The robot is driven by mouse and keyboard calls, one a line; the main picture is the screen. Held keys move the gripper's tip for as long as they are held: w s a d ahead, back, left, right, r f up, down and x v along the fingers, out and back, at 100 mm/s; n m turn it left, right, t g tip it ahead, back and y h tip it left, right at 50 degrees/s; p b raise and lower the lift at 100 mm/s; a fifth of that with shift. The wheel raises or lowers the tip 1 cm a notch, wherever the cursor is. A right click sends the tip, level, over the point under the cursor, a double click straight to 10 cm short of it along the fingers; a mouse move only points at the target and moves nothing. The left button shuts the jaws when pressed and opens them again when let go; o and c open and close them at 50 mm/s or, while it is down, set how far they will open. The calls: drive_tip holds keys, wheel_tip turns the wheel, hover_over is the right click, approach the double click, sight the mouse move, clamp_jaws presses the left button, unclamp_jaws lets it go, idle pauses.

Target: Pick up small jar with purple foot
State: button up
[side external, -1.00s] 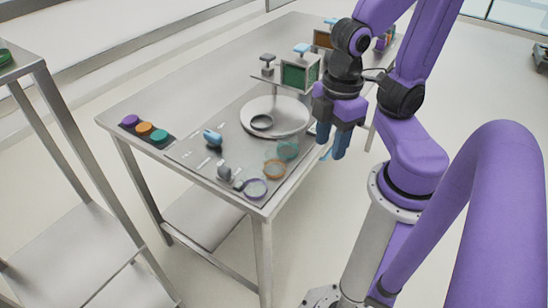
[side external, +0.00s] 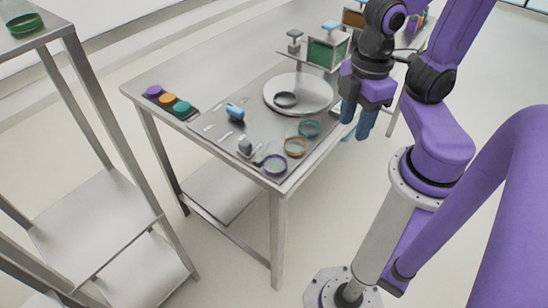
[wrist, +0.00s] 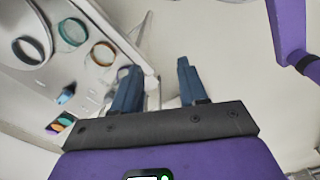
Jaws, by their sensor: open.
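The small clear jar with a purple foot (side external: 275,164) stands near the table's front corner in the side view. It is beside a jar with an orange foot (side external: 295,147) and one with a teal foot (side external: 308,128). My gripper (side external: 354,132) is open and empty, off the table's right edge, right of the jars and apart from them. In the wrist view the open fingers (wrist: 158,72) have nothing between them.
A round pale plate (side external: 316,92) carries a dark ring (side external: 285,99). A blue object (side external: 235,111) and a grey object (side external: 245,146) lie left of the jars. A strip of coloured discs (side external: 168,99) and a green-panelled box (side external: 328,49) are farther off.

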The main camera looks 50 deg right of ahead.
drive_tip(key=o, duration=0.9)
drive_tip(key=n, duration=0.6)
hover_over(274, 158)
drive_tip(key=w+d, duration=0.2)
drive_tip(key=f, duration=1.1)
drive_tip(key=shift+s+a+f, duration=0.2)
drive_tip(key=shift+f, duration=0.1)
drive_tip(key=shift+s+f, duration=0.2)
drive_tip(key=shift+f, duration=2.4)
